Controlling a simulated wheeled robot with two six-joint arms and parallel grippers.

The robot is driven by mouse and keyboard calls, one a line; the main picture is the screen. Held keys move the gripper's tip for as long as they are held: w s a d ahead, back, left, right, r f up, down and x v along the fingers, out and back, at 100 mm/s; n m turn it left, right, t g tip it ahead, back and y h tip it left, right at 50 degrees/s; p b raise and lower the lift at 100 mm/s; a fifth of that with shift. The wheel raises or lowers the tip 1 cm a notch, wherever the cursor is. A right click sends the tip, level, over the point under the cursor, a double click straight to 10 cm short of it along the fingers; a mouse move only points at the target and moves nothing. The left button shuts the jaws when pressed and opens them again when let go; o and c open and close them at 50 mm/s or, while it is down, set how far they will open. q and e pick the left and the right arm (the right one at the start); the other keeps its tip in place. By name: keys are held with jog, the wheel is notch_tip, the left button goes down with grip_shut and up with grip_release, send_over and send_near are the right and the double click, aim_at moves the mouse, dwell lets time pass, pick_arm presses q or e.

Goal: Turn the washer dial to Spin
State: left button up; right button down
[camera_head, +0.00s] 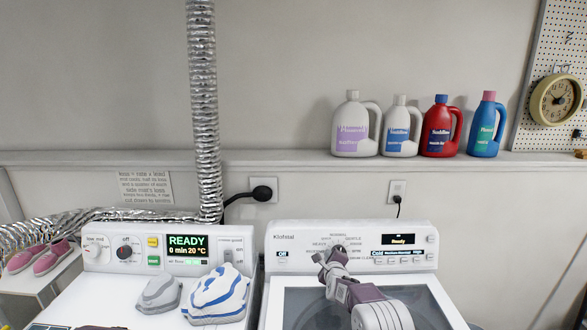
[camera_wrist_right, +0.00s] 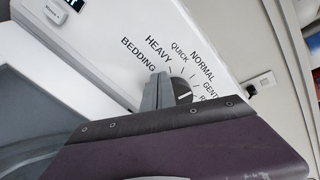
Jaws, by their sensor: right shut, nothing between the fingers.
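The washer (camera_head: 428,287) is the white machine at the lower right in the head view, with a control panel at its back and a small display (camera_head: 398,239). My right gripper (camera_head: 326,256) is in front of the panel and covers most of the dial there. In the right wrist view the dark round dial (camera_wrist_right: 183,90) shows just beside my shut fingertips (camera_wrist_right: 158,90), with a pale pointer line on its face. Bedding, Heavy, Quick, Normal and Gentle are readable around it; Spin is not readable there. Whether the fingers touch the dial is unclear.
A second white machine (camera_head: 100,290) with a lit READY display (camera_head: 187,245) stands at left. An iron-shaped grey item (camera_head: 158,294) and a blue-striped shoe-like item (camera_head: 217,293) lie on it. Several detergent bottles (camera_head: 437,128) stand on the ledge (camera_head: 290,158). A foil duct (camera_head: 203,100) hangs between.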

pick_arm(q)
jog(key=shift+w, duration=0.15)
pick_arm(e)
jog(key=shift+w+f, duration=0.1)
jog(key=shift+w, duration=0.05)
pick_arm(q)
jog(key=shift+s, duration=0.25)
pick_arm(e)
jog(key=shift+s, duration=0.25)
pick_arm(q)
jog(key=shift+f, duration=0.15)
pick_arm(e)
jog(key=shift+w+d, duration=0.1)
pick_arm(q)
jog(key=shift+a+f+b, duration=0.1)
jog(key=shift+f+b, duration=0.1)
jog(key=shift+b, duration=0.2)
